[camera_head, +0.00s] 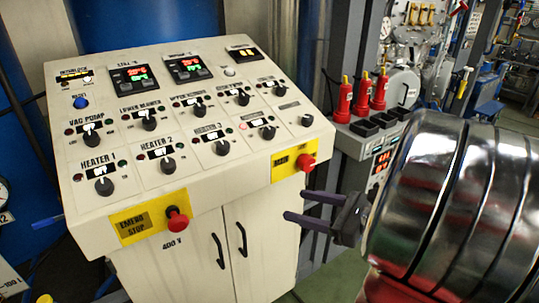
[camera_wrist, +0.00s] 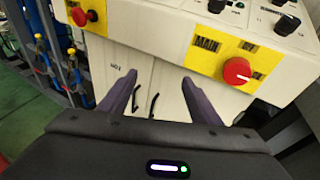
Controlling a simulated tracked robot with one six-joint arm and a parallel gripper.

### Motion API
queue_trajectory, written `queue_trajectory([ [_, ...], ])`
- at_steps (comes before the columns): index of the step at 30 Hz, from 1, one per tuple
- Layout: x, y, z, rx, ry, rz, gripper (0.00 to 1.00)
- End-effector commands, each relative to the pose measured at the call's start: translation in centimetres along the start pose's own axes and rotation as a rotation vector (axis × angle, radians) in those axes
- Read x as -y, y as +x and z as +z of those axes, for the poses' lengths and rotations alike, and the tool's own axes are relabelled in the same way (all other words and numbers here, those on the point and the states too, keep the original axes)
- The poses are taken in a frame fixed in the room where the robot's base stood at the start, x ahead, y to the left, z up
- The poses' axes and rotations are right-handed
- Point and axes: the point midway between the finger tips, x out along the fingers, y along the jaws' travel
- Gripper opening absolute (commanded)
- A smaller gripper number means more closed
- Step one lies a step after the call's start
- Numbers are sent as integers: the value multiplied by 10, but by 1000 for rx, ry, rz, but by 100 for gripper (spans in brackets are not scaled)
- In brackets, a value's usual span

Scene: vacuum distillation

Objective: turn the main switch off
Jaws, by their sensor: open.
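The main switch (camera_head: 306,163) is a red knob on a yellow plate at the right end of the console's front edge. In the wrist view the main switch (camera_wrist: 237,72) is right of the fingers, beside the label MAIN. My gripper (camera_head: 294,204) is open and empty, a little below the switch in the head view, in front of the cabinet doors. In the wrist view my gripper (camera_wrist: 159,80) has its two dark purple fingers spread wide apart, with the right fingertip left of the knob and not touching it. The switch's exact setting is too small to read.
A red emergency stop (camera_head: 177,219) on a yellow plate sits at the front left of the white console (camera_head: 229,183). Several black heater knobs cover the top. Cabinet doors with black handles (camera_head: 242,237) are below. Red bottles (camera_head: 362,95) stand on a unit at the right.

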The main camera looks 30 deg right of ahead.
Motion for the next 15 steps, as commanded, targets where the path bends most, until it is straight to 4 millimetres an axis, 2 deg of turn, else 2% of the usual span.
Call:
queue_trajectory([
  [1, 18, -14, -3, 39, 60, -64, 58],
  [3, 40, -32, -5, 95, 131, -144, 58],
  [6, 65, -57, -9, 167, 209, -239, 58],
  [10, 84, -78, -12, 226, 267, -313, 58],
  [15, 89, -85, -12, 245, 284, -335, 58],
])
